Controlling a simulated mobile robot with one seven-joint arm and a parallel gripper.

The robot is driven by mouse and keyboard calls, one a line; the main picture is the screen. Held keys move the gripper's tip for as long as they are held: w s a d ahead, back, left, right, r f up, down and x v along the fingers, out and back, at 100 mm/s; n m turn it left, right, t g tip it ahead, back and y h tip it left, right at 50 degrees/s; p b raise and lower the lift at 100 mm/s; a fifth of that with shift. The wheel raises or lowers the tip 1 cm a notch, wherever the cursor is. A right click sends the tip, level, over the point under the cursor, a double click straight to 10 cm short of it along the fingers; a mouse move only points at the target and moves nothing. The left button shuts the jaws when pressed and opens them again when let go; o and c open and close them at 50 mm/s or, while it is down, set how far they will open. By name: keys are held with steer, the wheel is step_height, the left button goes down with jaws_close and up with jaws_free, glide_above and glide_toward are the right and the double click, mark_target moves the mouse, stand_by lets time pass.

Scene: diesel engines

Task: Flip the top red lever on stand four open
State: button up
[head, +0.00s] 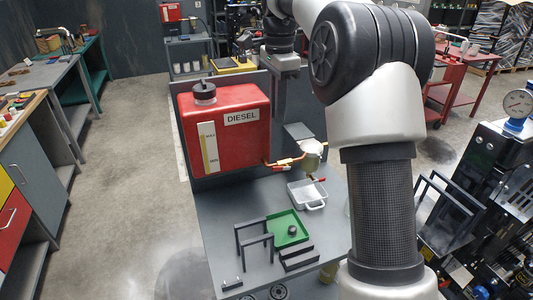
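A red diesel tank (225,125) stands on a grey stand (225,215). A copper-coloured pipe (286,160) runs from the tank's lower right to a metal cup (312,147). A small red lever (281,168) lies roughly level just under the pipe. A second small red lever (318,180) shows lower, under the cup. No stand number is readable. My gripper (287,68) is up behind the tank, well apart from both levers. Its fingers are too small and unclear to tell whether they are open or shut.
A white tray (307,197) sits below the cup. A green tray (290,232), a dark frame (255,240) and dark steps (299,257) are in front. My arm covers the stand's right side. Machinery (495,190) is at the right; the floor at left is clear.

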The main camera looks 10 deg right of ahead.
mark_target(275, 167)
step_height(275, 167, down, 17)
steer(key=shift+f+b, duration=0.2)
steer(key=shift+b, duration=0.35)
jaws_close()
steer(key=shift+a+f+h+b, duration=0.25)
steer(key=shift+f+h+b, duration=0.1)
steer(key=shift+h+b, duration=0.3)
steer(key=shift+s+a+f+h+b, duration=0.1)
steer(key=shift+f+h+b, duration=0.15)
steer(key=shift+h+b, duration=0.35)
steer(key=shift+r+t, duration=0.1)
steer(key=shift+t, duration=0.2)
